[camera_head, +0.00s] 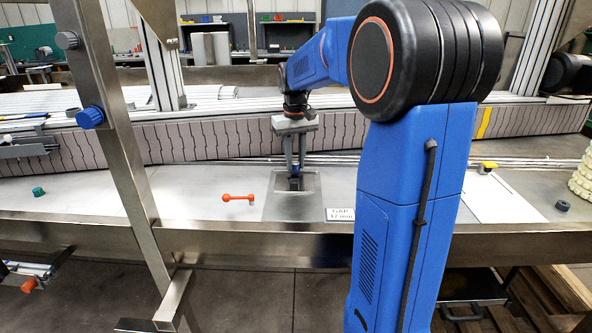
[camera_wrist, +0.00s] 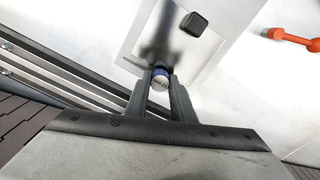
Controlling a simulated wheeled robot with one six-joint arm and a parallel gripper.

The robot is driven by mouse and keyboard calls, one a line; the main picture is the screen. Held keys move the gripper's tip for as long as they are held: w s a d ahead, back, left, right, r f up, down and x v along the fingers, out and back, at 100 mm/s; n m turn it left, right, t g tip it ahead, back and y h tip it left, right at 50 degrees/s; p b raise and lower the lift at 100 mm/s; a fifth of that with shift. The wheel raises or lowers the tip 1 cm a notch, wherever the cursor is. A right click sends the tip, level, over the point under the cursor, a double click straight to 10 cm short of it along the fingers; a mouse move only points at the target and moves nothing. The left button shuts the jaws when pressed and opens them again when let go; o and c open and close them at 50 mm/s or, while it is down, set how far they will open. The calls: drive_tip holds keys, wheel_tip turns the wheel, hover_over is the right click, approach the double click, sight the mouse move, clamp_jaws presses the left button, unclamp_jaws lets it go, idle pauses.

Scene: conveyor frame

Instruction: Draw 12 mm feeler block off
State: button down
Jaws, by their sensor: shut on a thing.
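My gripper (camera_head: 295,172) reaches down over a metal plate (camera_head: 290,208) set in the conveyor's steel bed. In the wrist view my gripper (camera_wrist: 158,86) is shut on a small round knob (camera_wrist: 160,81) with a grey face and a blue band, which I take to be the feeler block's handle. The fingers stand on either side of it. The block's body is not clearly seen; a dark patch on the plate lies just beyond the knob. A black rounded piece (camera_wrist: 194,23) stands apart on the plate. A white label (camera_head: 340,214) reading "GAP" and a mm figure lies right of the plate.
An orange-red handled tool (camera_head: 238,198) lies left of the plate, and a green cap (camera_head: 38,191) lies farther left. A slanted steel post (camera_head: 118,130) rises in front. The brown belt (camera_head: 215,146) runs behind. A yellow-topped piece (camera_head: 488,167) and black ring (camera_head: 562,206) are right.

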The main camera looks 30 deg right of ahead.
sight(296, 163)
drive_tip(key=shift+r, duration=0.1)
drive_tip(key=shift+r, duration=2.4)
